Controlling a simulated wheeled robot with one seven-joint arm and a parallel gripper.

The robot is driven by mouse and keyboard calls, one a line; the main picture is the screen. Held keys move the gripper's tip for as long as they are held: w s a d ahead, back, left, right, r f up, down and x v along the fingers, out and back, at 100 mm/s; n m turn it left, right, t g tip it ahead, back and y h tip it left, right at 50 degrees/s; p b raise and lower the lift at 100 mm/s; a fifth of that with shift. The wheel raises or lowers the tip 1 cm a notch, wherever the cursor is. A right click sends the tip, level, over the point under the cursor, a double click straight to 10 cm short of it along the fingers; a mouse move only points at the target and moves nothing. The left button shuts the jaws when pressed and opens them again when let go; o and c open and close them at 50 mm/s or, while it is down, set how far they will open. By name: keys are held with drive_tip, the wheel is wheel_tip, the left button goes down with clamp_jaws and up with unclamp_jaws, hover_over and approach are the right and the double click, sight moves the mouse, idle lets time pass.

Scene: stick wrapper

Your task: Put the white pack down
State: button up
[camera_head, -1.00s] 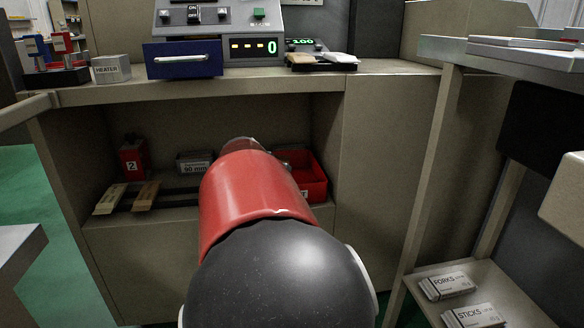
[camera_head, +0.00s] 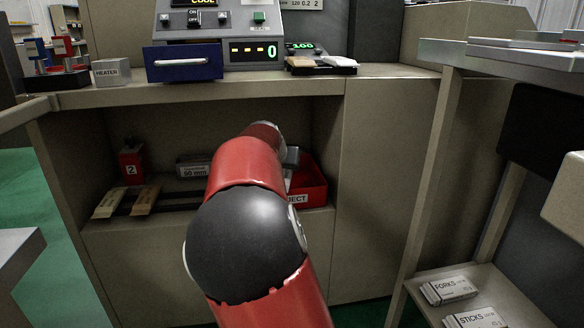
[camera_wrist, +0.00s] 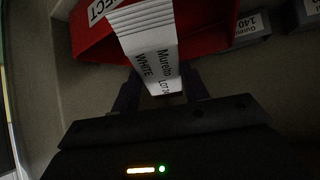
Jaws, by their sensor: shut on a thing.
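The white pack (camera_wrist: 147,42), a ribbed white bundle with black print that includes "WHITE", shows in the wrist view between the two dark fingers of my gripper (camera_wrist: 160,92). My gripper is shut on its near end. The pack reaches away from me over the red reject bin (camera_wrist: 200,32), and I cannot tell whether it touches the bin. In the head view the red bin (camera_head: 309,178) stands at the right end of the lower shelf.
On the lower shelf (camera_head: 290,222) are a red box marked 2 (camera_head: 132,160), a "90 mm" box (camera_head: 193,165) and two tan packs (camera_head: 128,200) on a dark rail. The counter (camera_head: 385,71) above carries a control panel (camera_head: 248,50). Shelf walls close in the bin's right side.

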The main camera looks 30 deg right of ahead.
drive_tip(key=w+d, duration=0.3)
drive_tip(key=w, duration=0.1)
drive_tip(key=shift+d, duration=0.3)
drive_tip(key=f, duration=0.2)
drive_tip(key=w+f, duration=0.1)
drive_tip(key=shift+w+d+b, duration=0.1)
drive_tip(key=shift+d+b, duration=0.2)
drive_tip(key=shift+s+f+x, duration=0.1)
drive_tip(key=shift+f+x, duration=0.05)
drive_tip(key=shift+x, duration=0.55)
drive_tip(key=shift+s+f+x, duration=0.1)
drive_tip(key=shift+x, duration=0.6)
drive_tip(key=g+y, duration=0.1)
drive_tip(key=w+g+y, duration=0.1)
drive_tip(key=d+g, duration=0.1)
drive_tip(key=shift+w+d+r+g+y, duration=0.1)
drive_tip(key=shift+w+r+g+y, duration=0.2)
drive_tip(key=shift+w+r+y, duration=0.1)
drive_tip(key=shift+w+d+r+g+y+p, duration=0.15)
drive_tip(key=shift+w+g+y+p, duration=0.2)
drive_tip(key=shift+p, duration=0.5)
drive_tip(key=shift+s+f+b, duration=0.15)
drive_tip(key=shift+f+b, duration=0.7)
drive_tip(key=shift+f, duration=0.1)
drive_tip(key=shift+f, duration=0.45)
drive_tip(key=shift+f, duration=0.1)
